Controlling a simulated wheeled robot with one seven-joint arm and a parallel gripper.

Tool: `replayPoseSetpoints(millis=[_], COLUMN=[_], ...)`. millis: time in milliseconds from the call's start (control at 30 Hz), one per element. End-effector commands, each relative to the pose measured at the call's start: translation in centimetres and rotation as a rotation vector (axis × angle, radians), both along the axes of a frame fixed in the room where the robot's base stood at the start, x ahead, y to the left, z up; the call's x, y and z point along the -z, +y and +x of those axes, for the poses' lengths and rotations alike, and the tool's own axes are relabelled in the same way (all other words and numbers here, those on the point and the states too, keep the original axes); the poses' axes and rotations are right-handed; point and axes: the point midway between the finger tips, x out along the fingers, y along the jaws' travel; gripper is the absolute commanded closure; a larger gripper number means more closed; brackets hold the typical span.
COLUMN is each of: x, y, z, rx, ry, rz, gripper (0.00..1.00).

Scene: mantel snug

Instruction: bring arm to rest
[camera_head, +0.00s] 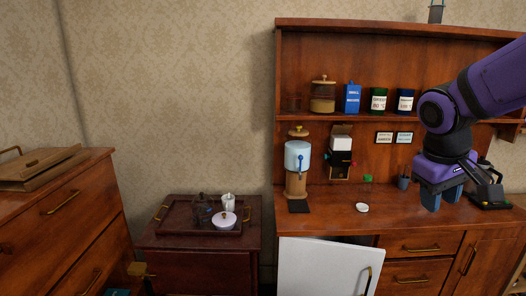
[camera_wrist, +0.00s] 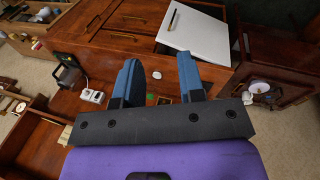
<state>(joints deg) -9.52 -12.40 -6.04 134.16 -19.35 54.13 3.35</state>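My purple arm reaches in from the right in the head view. My gripper (camera_head: 441,197) hangs with its blue fingers pointing down, above the right part of the wooden counter (camera_head: 335,217). In the wrist view my gripper (camera_wrist: 160,80) shows its two blue fingers spread apart with nothing between them. The fingers look apart from the counter, though the exact height is hard to tell. Part of the shelf and of the black device (camera_head: 490,193) is hidden behind the arm.
A water dispenser (camera_head: 298,162), a wall-mounted grinder (camera_head: 340,155) and a white lid (camera_head: 362,207) are left of my gripper. Canisters (camera_head: 378,99) stand on the shelf. A white door (camera_head: 325,268) hangs open below the counter. A tray (camera_head: 175,217) with a teapot sits on the left cabinet.

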Motion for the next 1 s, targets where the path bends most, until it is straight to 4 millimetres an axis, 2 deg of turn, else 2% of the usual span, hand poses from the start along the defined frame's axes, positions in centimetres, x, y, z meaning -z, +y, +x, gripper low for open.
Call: replayPoseSetpoints(millis=[200, 600, 800, 1000], x=[-2.5, -5.1, -5.5, -5.5], y=[0.5, 2.2, 2.8, 3.0], z=[-4.0, -10.8, -12.9, -13.5], rx=[0.047, 0.111, 0.127, 0.132], ry=[-0.107, -0.293, -0.355, -0.371], rz=[0.094, 0.241, 0.284, 0.296], gripper=[0.64, 0.64, 0.64, 0.64])
